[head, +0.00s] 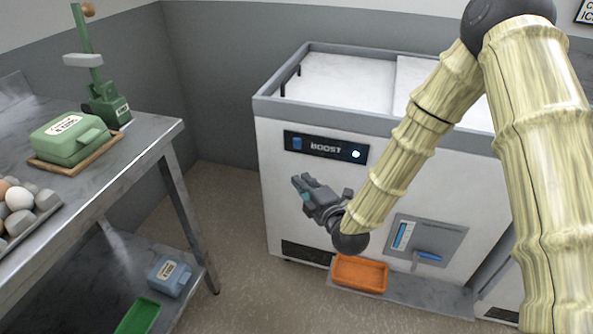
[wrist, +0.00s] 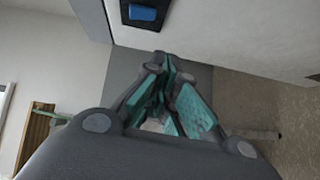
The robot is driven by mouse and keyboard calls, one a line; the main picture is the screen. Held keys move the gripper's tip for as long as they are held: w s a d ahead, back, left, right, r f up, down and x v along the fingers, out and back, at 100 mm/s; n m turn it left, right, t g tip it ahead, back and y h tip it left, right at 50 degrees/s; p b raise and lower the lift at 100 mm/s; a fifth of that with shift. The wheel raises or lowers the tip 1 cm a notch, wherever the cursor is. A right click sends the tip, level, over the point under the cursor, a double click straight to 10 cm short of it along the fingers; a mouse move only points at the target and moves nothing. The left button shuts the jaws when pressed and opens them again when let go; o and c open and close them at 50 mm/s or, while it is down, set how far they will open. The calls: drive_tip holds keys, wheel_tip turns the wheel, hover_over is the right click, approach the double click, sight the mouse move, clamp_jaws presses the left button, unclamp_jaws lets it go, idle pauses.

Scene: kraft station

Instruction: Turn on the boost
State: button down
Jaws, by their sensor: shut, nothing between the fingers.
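The BOOST panel (head: 326,147) is a dark strip on the white front of the chest freezer. It has a blue switch (head: 297,144) at its left end, the word BOOST in the middle and a bright round light (head: 355,154) at its right. My gripper (head: 300,183) is shut and empty, below the panel's left part and apart from it. In the wrist view the blue switch (wrist: 144,12) shows at the top edge, beyond the closed fingertips (wrist: 165,60).
A steel table (head: 120,165) stands at the left with a green case (head: 68,138) and eggs. An orange tray (head: 360,273) sits low before the freezer, beside a panel with a blue handle (head: 429,256). Bare floor (head: 235,215) lies between table and freezer.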

drive_tip(key=v, duration=0.2)
drive_tip(key=shift+s+d+f, duration=0.2)
drive_tip(key=shift+s+f, duration=0.05)
drive_tip(key=shift+s, duration=0.1)
drive_tip(key=s+d+f+m+g+h, duration=0.2)
drive_tip(key=s+d+f+m+g, duration=0.25)
drive_tip(key=s+f, duration=0.45)
drive_tip(key=s+d+f+m+g+h, duration=0.2)
drive_tip(key=s+d+f+m+g, duration=0.15)
drive_tip(key=s+f+m, duration=0.4)
drive_tip(key=s+d+f+m+g+h, duration=0.25)
drive_tip(key=s+d+f+m, duration=0.2)
drive_tip(key=s+f, duration=0.6)
drive_tip(key=s+d+f+m+g+h, duration=0.1)
drive_tip(key=s+d+f+m+g, duration=0.15)
drive_tip(key=s, duration=0.35)
drive_tip(key=s+d+f+m+g, duration=0.2)
drive_tip(key=s+d+m, duration=0.2)
drive_tip(key=s, duration=0.3)
wheel_tip(320, 180, up, 14)
drive_tip(key=p, duration=1.4)
drive_tip(key=shift+r, duration=0.2)
